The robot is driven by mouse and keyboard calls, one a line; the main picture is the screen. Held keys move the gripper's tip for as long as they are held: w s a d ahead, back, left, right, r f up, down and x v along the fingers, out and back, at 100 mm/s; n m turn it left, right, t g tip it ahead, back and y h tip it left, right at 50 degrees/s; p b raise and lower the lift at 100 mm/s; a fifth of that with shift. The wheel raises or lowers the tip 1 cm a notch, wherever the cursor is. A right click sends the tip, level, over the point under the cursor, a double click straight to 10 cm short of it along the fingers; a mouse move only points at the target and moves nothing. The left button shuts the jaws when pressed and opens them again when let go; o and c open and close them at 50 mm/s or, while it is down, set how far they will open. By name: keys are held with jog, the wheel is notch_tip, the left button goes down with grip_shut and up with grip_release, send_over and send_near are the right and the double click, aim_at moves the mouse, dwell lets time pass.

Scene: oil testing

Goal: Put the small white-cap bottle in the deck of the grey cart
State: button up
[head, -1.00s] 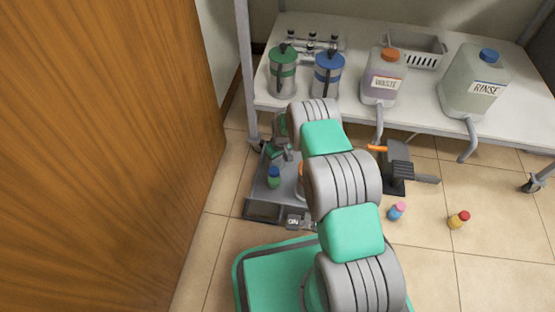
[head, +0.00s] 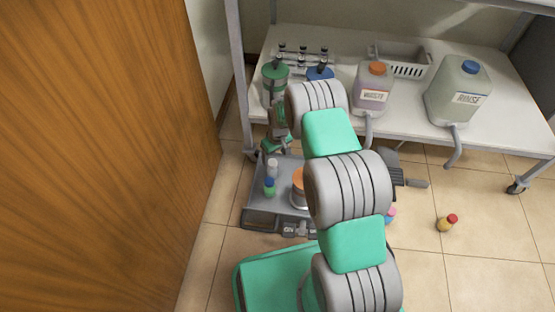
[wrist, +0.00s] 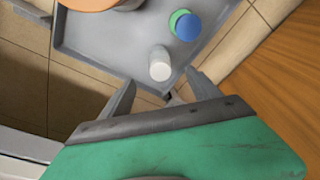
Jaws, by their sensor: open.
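The small white-cap bottle (head: 272,168) stands on the deck of the grey cart (head: 256,213), behind a green bottle with a blue cap (head: 269,188). In the wrist view the white-cap bottle (wrist: 160,63) is near the deck's edge, just beyond my fingertips. My gripper (wrist: 160,90) is open, with one finger on each side of the line to the bottle and nothing between them. The cart deck (wrist: 120,48) fills the upper middle there, with the blue-cap bottle (wrist: 187,25) behind. In the head view my gripper (head: 277,142) is partly hidden by my arm.
An orange-topped container (head: 298,182) also sits on the cart. A shelf (head: 410,130) holds waste (head: 372,92) and rinse (head: 458,92) jugs and canisters. A wooden door (head: 95,150) is close on the left. A red-cap bottle (head: 447,223) lies on the floor at right.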

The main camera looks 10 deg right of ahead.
jog(key=s+r+m, duration=0.1)
jog(key=s+r, duration=0.2)
jog(key=r, duration=0.7)
jog(key=s+r+m, duration=0.1)
jog(key=s+r, duration=0.3)
jog(key=r, duration=0.7)
jog(key=s+r+m, duration=0.1)
jog(key=s+r, duration=0.4)
jog(key=s, duration=0.6)
jog(key=s+r+m, duration=0.1)
jog(key=s+r, duration=0.5)
jog(key=s, duration=0.5)
jog(key=w+a+r+t+y+p, duration=0.1)
jog(key=a+r+p, duration=0.2)
jog(key=r+p, duration=0.75)
jog(key=w+a+r+n+t+p, duration=0.1)
jog(key=a+r+p, duration=0.2)
jog(key=r+p, duration=0.75)
jog(key=w+a+r+t+y+p, duration=0.1)
jog(key=w+a+r+p, duration=0.15)
jog(key=r+p, duration=0.75)
jog(key=s+d+r+m+h+p, duration=0.1)
jog(key=s+d+r+h+p, duration=0.1)
jog(key=d+r+p, duration=0.4)
notch_tip(320, 180, up, 3)
jog(key=shift+d+r+g, duration=0.1)
jog(key=shift+d+g, duration=0.1)
jog(key=shift+g, duration=0.2)
